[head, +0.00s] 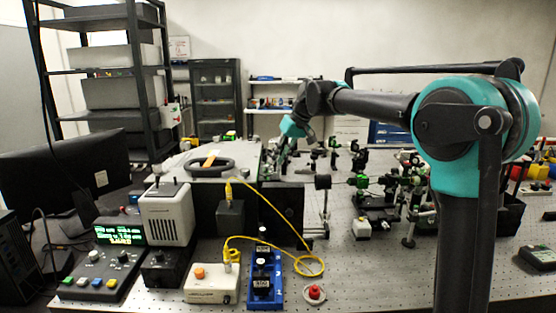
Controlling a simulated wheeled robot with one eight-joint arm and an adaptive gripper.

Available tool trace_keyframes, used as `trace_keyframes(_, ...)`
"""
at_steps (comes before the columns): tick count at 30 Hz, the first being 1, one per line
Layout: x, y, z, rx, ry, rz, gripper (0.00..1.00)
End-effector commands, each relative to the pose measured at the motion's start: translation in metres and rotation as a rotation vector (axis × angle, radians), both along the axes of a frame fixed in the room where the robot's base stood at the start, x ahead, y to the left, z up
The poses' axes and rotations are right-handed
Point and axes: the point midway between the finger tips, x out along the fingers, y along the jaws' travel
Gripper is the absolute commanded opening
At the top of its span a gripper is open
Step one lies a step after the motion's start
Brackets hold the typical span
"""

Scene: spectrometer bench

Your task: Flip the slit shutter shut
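My arm reaches from the right across to the back middle of the bench. My gripper (274,157) hangs below its teal wrist, near the right edge of a large grey housing (228,172). It is small and dark against the background, so I cannot tell whether its fingers are open or shut, or whether it touches anything. I cannot clearly pick out the slit shutter. It may be hidden behind or near my gripper. A black upright panel (292,207) stands below the gripper, with a dark post-mounted part (322,183) to its right.
Optics on posts (378,190) crowd the perforated bench right of centre. In front stand a display controller (112,262), a grey box (167,212), a blue unit (264,282) and a red button (314,292). A yellow cable (282,220) loops between them.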

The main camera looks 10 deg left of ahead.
Motion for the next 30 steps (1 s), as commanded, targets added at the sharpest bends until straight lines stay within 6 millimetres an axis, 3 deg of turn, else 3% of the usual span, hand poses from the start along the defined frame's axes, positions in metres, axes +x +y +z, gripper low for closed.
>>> trace_keyframes(15, -0.012, -0.042, 0.083, 0.0, -0.001, -0.001, 0.2)
trace_keyframes(21, -0.014, -0.05, 0.097, 0.0, 0.0, 0.0, 0.2)
trace_keyframes(30, -0.015, -0.05, 0.099, 0.0, 0.0, 0.0, 0.2)
